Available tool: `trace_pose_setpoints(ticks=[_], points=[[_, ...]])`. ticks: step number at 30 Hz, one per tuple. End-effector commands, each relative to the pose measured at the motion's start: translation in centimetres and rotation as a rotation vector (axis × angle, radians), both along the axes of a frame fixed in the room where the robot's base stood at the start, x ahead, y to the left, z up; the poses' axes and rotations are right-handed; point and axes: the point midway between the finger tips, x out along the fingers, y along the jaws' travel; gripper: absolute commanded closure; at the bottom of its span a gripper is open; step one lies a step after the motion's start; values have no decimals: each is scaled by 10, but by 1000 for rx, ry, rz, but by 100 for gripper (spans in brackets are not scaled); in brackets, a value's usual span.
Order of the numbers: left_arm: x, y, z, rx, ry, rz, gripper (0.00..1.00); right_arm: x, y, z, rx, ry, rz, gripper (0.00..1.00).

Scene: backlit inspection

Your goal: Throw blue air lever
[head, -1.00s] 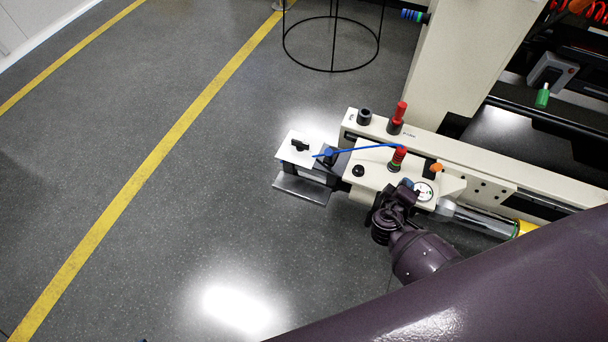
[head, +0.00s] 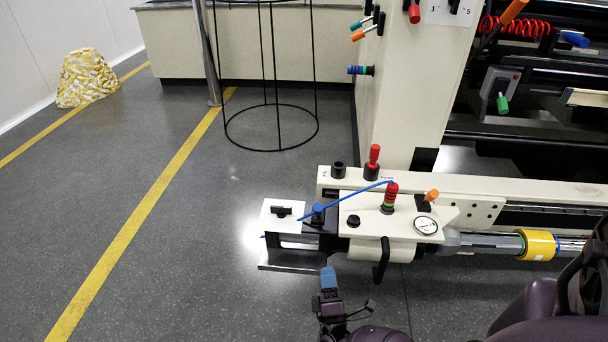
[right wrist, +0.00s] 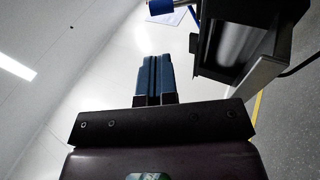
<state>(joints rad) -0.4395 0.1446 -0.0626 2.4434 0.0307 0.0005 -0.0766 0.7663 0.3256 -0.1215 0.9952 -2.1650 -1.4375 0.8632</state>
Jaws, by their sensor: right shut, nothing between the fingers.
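A thin blue lever (head: 345,204) slants across the cream machine head, from a red-and-black post on the right down to the left end. A short blue cylinder (head: 318,210) stands on the dark block beside it; I cannot tell whether the two are joined. My right gripper (head: 328,278) shows blue fingertips, shut and empty, apart from the lever, in front of and below the machine end. In the right wrist view its fingers (right wrist: 154,76) lie together, with a blue cylinder (right wrist: 160,6) at the top edge. My left gripper is out of view.
A pressure gauge (head: 426,225) and a red handle (head: 374,157) sit on the machine. A black wire stand (head: 277,105) and a yellow-white sack (head: 86,78) stand behind. Floor left of the machine, with yellow lines (head: 150,207), is clear.

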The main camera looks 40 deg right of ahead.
Motion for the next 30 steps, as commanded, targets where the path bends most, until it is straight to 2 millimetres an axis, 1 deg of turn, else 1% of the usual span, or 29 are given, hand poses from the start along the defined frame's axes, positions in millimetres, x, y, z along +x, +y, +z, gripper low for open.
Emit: trace_pose_setpoints(ticks=[2, 8, 21, 27, 30], points=[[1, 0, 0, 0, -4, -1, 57, 1, 0, -2, -9, -4, 7, 100], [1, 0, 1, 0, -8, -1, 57, 15, -9, 9, -11, -12, 7, 100], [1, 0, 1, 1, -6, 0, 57, 68, -48, 47, -9, -11, 6, 100], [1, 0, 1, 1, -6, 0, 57, 88, -62, 61, -10, -9, 6, 100], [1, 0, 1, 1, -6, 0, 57, 94, -67, 64, -10, -8, 7, 100]])
